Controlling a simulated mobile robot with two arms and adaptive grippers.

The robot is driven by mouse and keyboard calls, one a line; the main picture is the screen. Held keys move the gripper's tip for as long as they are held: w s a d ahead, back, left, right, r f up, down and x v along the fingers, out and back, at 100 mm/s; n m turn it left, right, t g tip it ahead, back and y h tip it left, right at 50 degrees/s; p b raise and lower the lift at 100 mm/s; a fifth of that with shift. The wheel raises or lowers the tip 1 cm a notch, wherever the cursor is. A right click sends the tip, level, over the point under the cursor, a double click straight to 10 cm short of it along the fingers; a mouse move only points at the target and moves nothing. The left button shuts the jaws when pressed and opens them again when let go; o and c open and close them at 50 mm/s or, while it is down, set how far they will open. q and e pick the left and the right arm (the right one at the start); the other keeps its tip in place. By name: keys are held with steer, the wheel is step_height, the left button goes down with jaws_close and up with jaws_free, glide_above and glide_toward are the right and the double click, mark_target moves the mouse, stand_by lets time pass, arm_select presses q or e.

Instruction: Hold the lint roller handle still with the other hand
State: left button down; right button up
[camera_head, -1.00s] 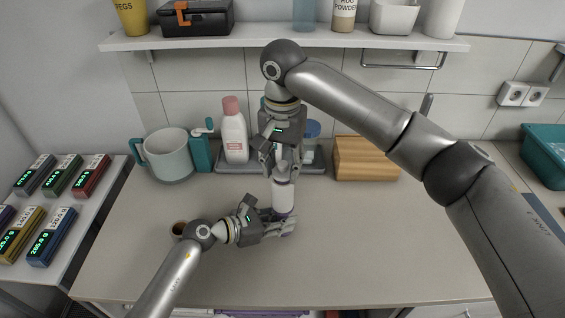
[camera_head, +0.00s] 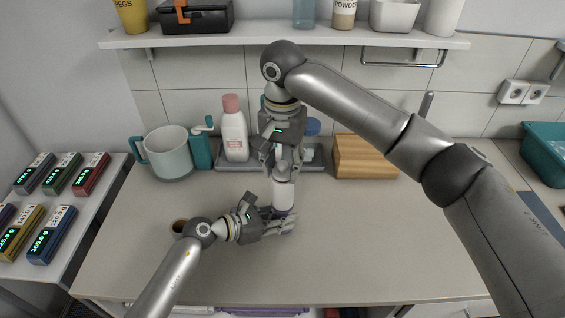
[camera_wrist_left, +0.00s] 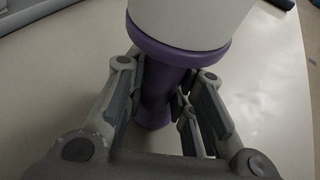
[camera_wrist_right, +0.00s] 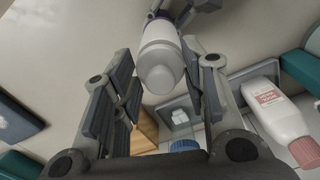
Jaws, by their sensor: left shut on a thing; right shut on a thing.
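The lint roller stands upright above the counter, its white roll (camera_head: 284,196) on top and its purple handle (camera_wrist_left: 160,95) below. My left gripper (camera_head: 280,223) comes in from the left and is shut on the purple handle, just under the roll's purple rim. My right gripper (camera_head: 284,172) points down from above and is shut at the upper end of the white roll. In the right wrist view the white roll (camera_wrist_right: 160,55) lies between the right fingers. The right fingers hide part of the roll's top in the head view.
A grey tray (camera_head: 232,168) with a pink-capped bottle (camera_head: 234,138) stands behind the roller. A wooden block (camera_head: 362,160) is to its right, a pale mug-like pot (camera_head: 170,152) to its left. The counter's right front is clear.

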steer(key=shift+f, duration=0.3)
stand_by(0.5)
steer(key=o, duration=0.7)
steer(key=shift+o, duration=0.2)
step_height(320, 180, up, 12)
arm_select(q)
steer(key=c, duration=1.5)
jaws_free()
